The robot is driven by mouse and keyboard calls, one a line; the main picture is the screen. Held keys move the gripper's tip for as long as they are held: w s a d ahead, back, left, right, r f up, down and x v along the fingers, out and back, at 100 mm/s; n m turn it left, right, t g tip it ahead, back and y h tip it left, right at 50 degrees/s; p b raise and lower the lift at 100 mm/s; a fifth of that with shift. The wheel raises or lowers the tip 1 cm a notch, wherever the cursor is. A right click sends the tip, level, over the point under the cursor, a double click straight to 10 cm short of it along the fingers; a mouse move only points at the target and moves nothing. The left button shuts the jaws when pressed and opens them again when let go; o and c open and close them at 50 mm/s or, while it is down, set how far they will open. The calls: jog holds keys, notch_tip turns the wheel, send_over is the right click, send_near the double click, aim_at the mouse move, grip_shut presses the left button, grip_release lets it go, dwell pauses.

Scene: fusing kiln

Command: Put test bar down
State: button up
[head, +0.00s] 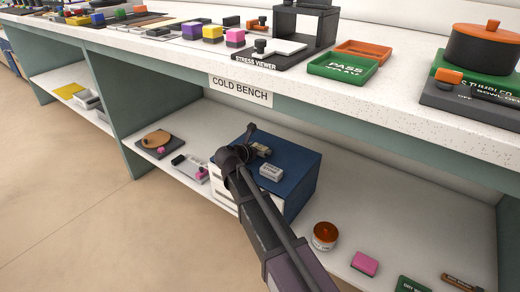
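My arm reaches from the lower right to the blue-topped cabinet (303,160) on the shelf under the bench. My gripper (262,151) is over the back left of the cabinet's blue top. It is small and dark here, and partly hidden by my own wrist. I cannot tell whether its fingers are open or shut, or whether they hold anything. A small pale grey block (271,172) with unreadable marks lies on the blue top, just in front of and right of the gripper. I cannot identify the test bar for certain.
The white bench top (400,101) overhangs the shelf, with a COLD BENCH label (241,90) on its edge.

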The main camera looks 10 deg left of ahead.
jog(key=shift+r, duration=0.2)
dwell(0.3)
jog(key=shift+s+r+p, duration=0.1)
jog(key=shift+s+p, duration=0.1)
jog(key=shift+p, duration=0.1)
jog(key=p+v, duration=0.3)
jog(key=v, duration=0.7)
jog(key=shift+w+p, duration=0.1)
jog(key=shift+p, duration=0.3)
jog(key=shift+v, duration=0.9)
jog(key=shift+a, duration=0.1)
